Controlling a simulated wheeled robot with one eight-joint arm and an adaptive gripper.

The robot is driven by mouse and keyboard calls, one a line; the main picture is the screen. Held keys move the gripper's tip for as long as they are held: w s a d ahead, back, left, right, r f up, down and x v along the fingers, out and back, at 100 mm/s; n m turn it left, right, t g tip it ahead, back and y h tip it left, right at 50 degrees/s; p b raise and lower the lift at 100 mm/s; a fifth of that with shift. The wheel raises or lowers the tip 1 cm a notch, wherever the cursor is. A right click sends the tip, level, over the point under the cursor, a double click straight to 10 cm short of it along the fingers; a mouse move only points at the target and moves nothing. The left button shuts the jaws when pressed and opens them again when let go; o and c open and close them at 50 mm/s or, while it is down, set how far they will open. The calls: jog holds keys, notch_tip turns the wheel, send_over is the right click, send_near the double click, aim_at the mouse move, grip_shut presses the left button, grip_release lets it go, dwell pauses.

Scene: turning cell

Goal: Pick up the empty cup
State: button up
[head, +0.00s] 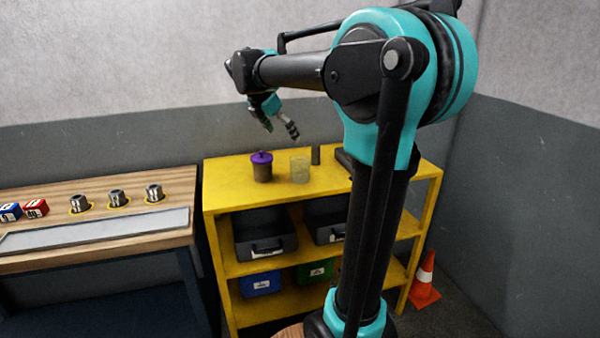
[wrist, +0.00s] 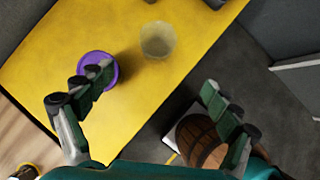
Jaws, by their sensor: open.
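The empty cup (head: 300,169) is clear and stands upright on top of the yellow shelf, to the right of a dark cup with a purple lid (head: 262,167). In the wrist view the clear cup (wrist: 157,40) is near the top middle, and the purple lid (wrist: 98,70) is to its left, partly covered by a finger. My gripper (head: 279,128) is open and empty above the shelf top. In the wrist view its fingers (wrist: 158,104) are spread wide, and the clear cup is beyond them, not between them.
The yellow shelf (head: 225,195) holds dark bins, a blue bin (head: 262,284) and a green bin on lower levels. A small dark object (head: 316,155) stands behind the clear cup. A wooden bench (head: 110,185) is at left. A barrel (wrist: 200,140) is beside the shelf.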

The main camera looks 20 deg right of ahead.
send_near(300, 161)
jog(key=shift+n, duration=0.4)
jog(key=d+f, duration=0.1)
jog(key=f, duration=0.1)
jog(key=d+f, duration=0.1)
jog(key=f, duration=0.1)
jog(key=d+f, duration=0.1)
jog(key=f, duration=0.2)
jog(key=shift+s+d, duration=0.15)
jog(key=shift+d, duration=0.05)
jog(key=shift+c, duration=0.3)
jog(key=shift+r, duration=0.1)
jog(key=c, duration=1.2)
